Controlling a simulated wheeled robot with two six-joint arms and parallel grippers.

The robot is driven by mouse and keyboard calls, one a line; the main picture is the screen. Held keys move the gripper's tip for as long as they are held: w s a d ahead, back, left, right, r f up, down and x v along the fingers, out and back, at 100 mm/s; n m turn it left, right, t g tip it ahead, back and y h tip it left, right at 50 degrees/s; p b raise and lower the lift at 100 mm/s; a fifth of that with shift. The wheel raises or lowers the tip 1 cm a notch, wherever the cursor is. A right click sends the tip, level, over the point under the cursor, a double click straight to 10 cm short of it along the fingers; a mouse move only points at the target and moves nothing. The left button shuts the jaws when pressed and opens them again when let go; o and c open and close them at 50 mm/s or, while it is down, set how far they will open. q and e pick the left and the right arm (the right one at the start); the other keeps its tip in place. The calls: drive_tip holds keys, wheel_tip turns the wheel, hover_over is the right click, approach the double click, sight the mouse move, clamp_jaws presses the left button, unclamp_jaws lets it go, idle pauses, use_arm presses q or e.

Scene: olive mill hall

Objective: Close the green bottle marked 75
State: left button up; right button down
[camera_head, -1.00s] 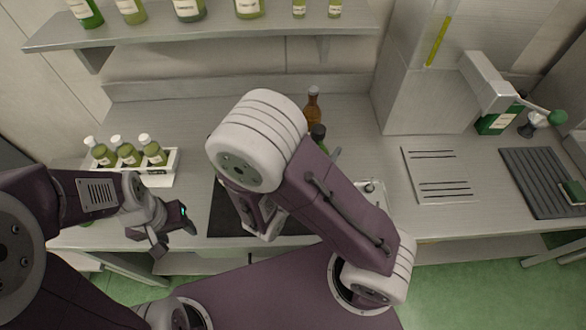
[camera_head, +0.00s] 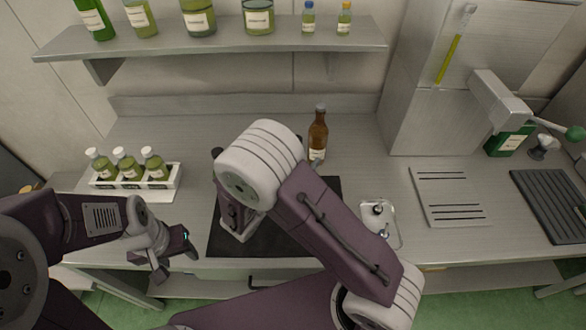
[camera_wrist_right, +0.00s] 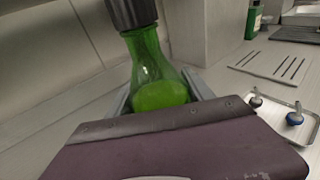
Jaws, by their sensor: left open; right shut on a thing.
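In the right wrist view, a green glass bottle (camera_wrist_right: 160,80) stands between the fingers of my right gripper (camera_wrist_right: 162,100), which is shut on it. A dark cylindrical piece (camera_wrist_right: 132,12) covers its top; the mouth and any number are not visible. In the head view my right arm hides the bottle and the right gripper's fingertips. My left gripper (camera_head: 165,262) is open and empty at the counter's front left.
A white rack (camera_head: 170,183) holds three white-capped bottles at left. A brown bottle (camera_head: 318,135) stands behind my right arm. A dark mat (camera_head: 275,242) lies under that arm. A slotted plate (camera_head: 447,197) is at right. A shelf (camera_head: 215,44) of bottles hangs above.

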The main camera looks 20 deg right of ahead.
drive_tip(key=w+f, duration=0.1)
drive_tip(key=w+a, duration=0.1)
drive_tip(key=shift+w+a+f, duration=0.15)
drive_tip(key=shift+w+f, duration=0.2)
drive_tip(key=shift+f, duration=0.15)
wheel_tip(320, 180, down, 4)
drive_tip(key=shift+r+p, duration=0.1)
drive_tip(key=shift+p, duration=0.2)
drive_tip(key=shift+c, duration=2)
unclamp_jaws()
drive_tip(key=shift+f, duration=0.2)
drive_tip(key=shift+s, duration=0.1)
